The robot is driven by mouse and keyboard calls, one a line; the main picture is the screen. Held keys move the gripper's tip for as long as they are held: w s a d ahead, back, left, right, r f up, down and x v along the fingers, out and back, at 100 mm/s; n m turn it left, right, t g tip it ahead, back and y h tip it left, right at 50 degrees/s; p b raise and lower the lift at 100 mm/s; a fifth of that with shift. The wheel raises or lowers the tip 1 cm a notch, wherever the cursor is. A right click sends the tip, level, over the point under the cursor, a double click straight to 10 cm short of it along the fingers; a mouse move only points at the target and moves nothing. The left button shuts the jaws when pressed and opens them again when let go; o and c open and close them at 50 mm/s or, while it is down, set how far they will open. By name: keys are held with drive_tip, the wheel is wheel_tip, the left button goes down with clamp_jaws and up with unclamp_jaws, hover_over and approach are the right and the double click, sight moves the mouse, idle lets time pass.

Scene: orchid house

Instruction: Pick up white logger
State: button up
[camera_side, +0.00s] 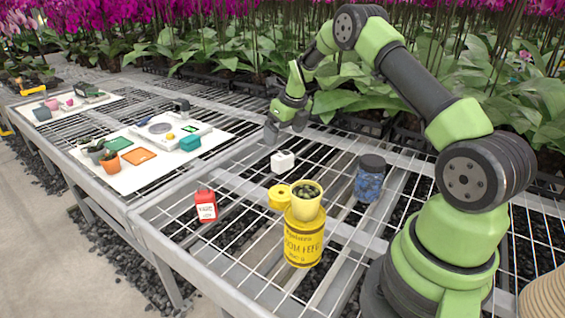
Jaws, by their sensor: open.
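The white logger (283,162) is a small white box on the wire bench, near the middle of the side view. My gripper (271,131) hangs from my green and black arm, above and a little left of the logger in the picture. It is open, and nothing shows between its fingers. The gripper and the logger look apart. The fingertips are small in this view, and their exact height over the bench cannot be told.
A white board (128,182) with several items lies left. Orchids (240,50) crowd behind.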

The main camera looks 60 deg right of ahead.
sight(282, 154)
drive_tip(key=x, duration=0.5)
drive_tip(key=shift+s+d, duration=0.1)
drive_tip(key=shift+s, duration=0.05)
drive_tip(key=x, duration=0.3)
drive_tip(key=s+x, duration=0.1)
drive_tip(key=x, duration=0.1)
drive_tip(key=shift+w+f, duration=0.1)
drive_tip(key=shift+f, duration=0.15)
drive_tip(key=c, duration=1)
